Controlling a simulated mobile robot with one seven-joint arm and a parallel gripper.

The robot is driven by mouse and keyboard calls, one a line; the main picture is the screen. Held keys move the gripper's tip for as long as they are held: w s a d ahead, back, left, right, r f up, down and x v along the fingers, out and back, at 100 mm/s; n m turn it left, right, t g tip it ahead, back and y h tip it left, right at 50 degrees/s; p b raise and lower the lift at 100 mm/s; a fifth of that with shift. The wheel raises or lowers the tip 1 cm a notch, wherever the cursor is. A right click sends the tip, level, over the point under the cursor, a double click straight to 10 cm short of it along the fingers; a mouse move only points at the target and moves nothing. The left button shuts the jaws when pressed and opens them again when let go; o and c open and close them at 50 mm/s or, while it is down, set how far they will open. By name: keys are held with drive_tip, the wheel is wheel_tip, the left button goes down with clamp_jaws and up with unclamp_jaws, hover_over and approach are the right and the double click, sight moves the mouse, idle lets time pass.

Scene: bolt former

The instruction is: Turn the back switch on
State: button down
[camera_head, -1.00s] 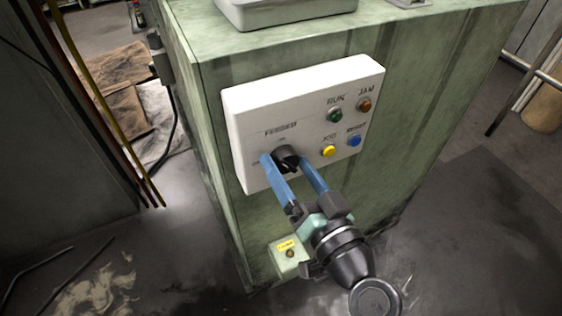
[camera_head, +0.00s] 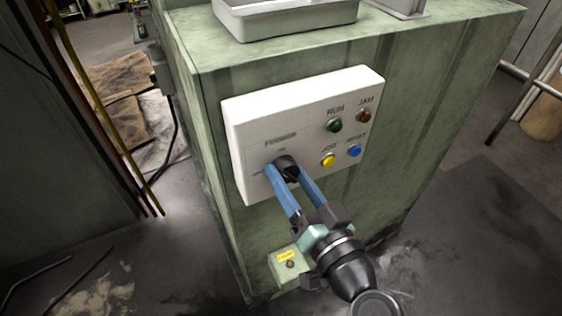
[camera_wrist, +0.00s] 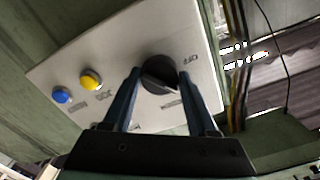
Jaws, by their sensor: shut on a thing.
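The black rotary switch (camera_head: 287,166) sits at the lower left of the white control panel (camera_head: 245,112) on the green cabinet. A label that looks like "FEEDER" is above it. My gripper (camera_head: 285,170) has its blue fingers shut on the knob, one on each side. In the wrist view the knob (camera_wrist: 160,75) lies between the two fingertips (camera_wrist: 160,78), with an "OFF" label to its right. The knob's pointer direction is partly hidden by the fingers.
The panel also has a green RUN lamp (camera_head: 334,125), a JAM lamp (camera_head: 364,116), a yellow button (camera_head: 328,160) and a blue button (camera_head: 354,150). A small box with a yellow label (camera_head: 288,262) is below. A grey tray (camera_head: 290,18) stands on the cabinet top.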

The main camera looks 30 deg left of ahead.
drive_tip(key=shift+r+m+p, duration=0.15)
drive_tip(key=shift+m+p, duration=0.25)
drive_tip(key=shift+p, duration=0.1)
drive_tip(key=m+p, duration=0.2)
drive_tip(key=m, duration=0.1)
drive_tip(key=shift+m+p, duration=0.9)
drive_tip(key=shift+p, duration=0.1)
drive_tip(key=shift+f+m+p, duration=0.2)
drive_tip(key=shift+m+p, duration=0.5)
drive_tip(key=shift+m, duration=0.4)
drive_tip(key=shift+c, duration=1.2)
unclamp_jaws()
drive_tip(key=shift+d, duration=0.1)
